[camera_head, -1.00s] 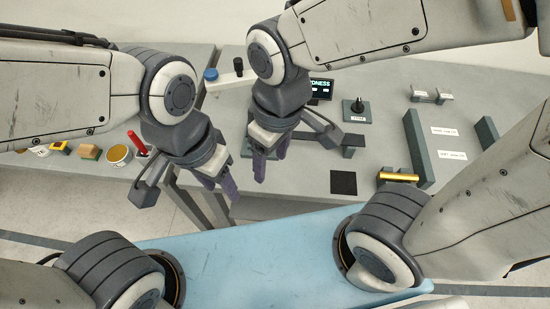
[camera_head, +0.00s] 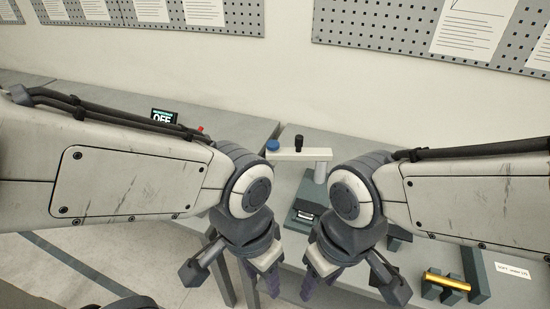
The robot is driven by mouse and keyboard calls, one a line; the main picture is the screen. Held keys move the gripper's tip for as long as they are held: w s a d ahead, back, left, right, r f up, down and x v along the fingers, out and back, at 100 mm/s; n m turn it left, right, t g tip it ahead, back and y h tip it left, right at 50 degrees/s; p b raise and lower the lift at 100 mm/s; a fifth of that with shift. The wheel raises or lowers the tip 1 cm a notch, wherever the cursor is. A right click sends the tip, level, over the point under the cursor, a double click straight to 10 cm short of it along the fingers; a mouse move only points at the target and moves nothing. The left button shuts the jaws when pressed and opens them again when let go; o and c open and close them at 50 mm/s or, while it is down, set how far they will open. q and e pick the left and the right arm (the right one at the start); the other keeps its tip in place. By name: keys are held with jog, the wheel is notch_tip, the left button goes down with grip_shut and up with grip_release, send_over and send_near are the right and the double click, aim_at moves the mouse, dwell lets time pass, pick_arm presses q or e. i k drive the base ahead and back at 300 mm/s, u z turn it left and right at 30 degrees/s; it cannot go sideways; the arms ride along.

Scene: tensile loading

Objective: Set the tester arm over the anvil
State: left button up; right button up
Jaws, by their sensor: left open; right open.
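The tester arm (camera_head: 300,155) is a white bar with a blue knob (camera_head: 272,145) at its left end and a black knob (camera_head: 298,143) near its middle. Its right end meets a grey post (camera_head: 320,172). The dark tester base (camera_head: 305,207) is partly behind my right gripper. I cannot make out the anvil clearly. My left gripper (camera_head: 262,280) points down in front of the table edge, open and empty. My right gripper (camera_head: 321,282) also points down, open and empty, nearer than the tester. Both are apart from the tester arm.
A small display reading OFF (camera_head: 163,117) stands on the left table with a red item (camera_head: 200,129) beside it. A golden cylinder (camera_head: 447,281) lies in a dark holder at the right. A label plate (camera_head: 512,270) is right of it. Pegboards (camera_head: 400,40) hang on the wall.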

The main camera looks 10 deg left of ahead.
aim_at(298, 154)
jog(key=k, duration=0.3)
jog(key=u, duration=0.95)
jog(key=i, duration=0.75)
jog(key=z, duration=0.45)
jog(key=k, duration=1.1)
jog(key=z, duration=0.55)
jog(key=i, duration=1.25)
jog(key=u, duration=0.2)
